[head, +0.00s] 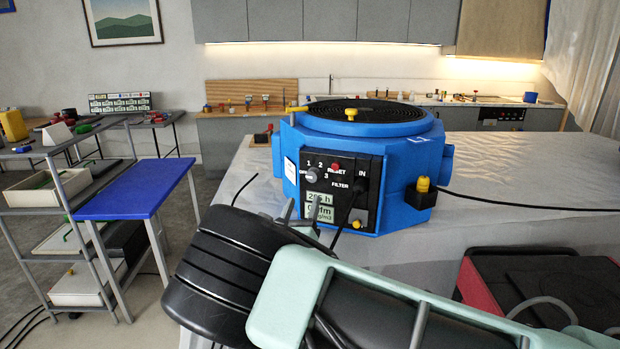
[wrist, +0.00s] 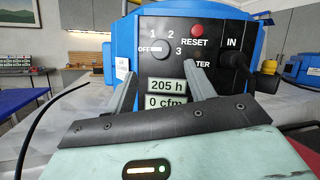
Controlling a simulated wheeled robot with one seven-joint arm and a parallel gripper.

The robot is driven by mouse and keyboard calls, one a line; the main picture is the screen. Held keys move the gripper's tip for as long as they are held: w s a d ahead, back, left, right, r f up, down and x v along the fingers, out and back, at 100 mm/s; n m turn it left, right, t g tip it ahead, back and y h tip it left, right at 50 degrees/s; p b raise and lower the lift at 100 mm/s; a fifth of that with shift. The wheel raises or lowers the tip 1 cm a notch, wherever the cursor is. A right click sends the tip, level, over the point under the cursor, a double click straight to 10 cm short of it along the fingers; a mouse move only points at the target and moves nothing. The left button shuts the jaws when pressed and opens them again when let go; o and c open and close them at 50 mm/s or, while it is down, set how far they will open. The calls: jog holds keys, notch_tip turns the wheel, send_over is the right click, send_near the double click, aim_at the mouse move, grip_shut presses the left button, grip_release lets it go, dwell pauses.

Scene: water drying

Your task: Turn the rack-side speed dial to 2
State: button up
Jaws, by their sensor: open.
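A blue drying machine (head: 400,165) stands on the covered table, with a black control panel (head: 368,190) facing me. The speed dial (wrist: 161,49) is a small round knob at the panel's upper left, also visible in the head view (head: 311,175). Labels OFF, 1, 2 and 3 surround it. A white mark lies on its OFF side, so it appears set to OFF. The display (wrist: 166,102) reads 205 h and 0 cfm. My gripper (wrist: 160,74) is open and empty, its fingers spread below and either side of the dial, apparently not touching it.
A red RESET button (wrist: 197,30) and a black plug (wrist: 232,60) with a cable sit right of the dial. A loose black cable (wrist: 40,115) arcs at left. A blue-topped stand (head: 135,190) and grey rack (head: 60,205) are at left. A red case (head: 475,290) is at lower right.

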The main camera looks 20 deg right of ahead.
aim_at(312, 179)
jog(key=p+x, duration=0.2)
jog(key=x, duration=0.6)
jog(key=shift+w+d, duration=0.15)
jog(key=c, duration=1)
